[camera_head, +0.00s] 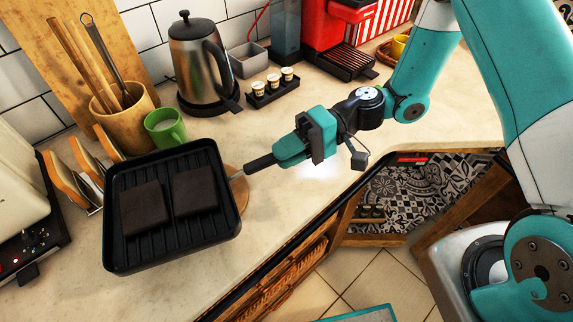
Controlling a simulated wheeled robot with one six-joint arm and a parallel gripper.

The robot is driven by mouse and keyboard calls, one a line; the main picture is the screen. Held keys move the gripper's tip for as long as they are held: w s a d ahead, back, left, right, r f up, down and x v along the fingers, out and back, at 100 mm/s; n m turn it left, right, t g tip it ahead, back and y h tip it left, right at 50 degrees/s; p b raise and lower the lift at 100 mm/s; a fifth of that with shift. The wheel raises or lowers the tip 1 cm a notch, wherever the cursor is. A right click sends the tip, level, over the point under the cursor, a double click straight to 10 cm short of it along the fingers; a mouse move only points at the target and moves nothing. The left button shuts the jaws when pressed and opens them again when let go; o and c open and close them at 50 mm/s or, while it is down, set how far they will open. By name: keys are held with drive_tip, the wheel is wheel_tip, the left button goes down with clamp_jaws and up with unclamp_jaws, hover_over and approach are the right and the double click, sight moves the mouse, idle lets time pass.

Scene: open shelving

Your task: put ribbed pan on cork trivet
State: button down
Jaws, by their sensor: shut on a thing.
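The ribbed pan (150,238) is black and square, with two dark brown slabs (195,191) lying in it. My gripper (277,156) is teal and shut on the pan's black handle, to the right of the pan. The cork trivet (241,193) is round and brown. Only its right edge shows, under the pan's right side, and the rest is hidden by the pan. I cannot tell whether the pan touches the trivet or hangs just above it. The pan reaches well past the trivet to the left.
A green mug (166,128) and a toast rack with bread (68,180) stand close behind and left of the pan. A toaster (20,195) is at far left. A kettle (199,62) and small cups (273,80) stand behind. The counter's front edge lies in front.

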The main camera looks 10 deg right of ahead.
drive_tip(key=shift+f, duration=2.05)
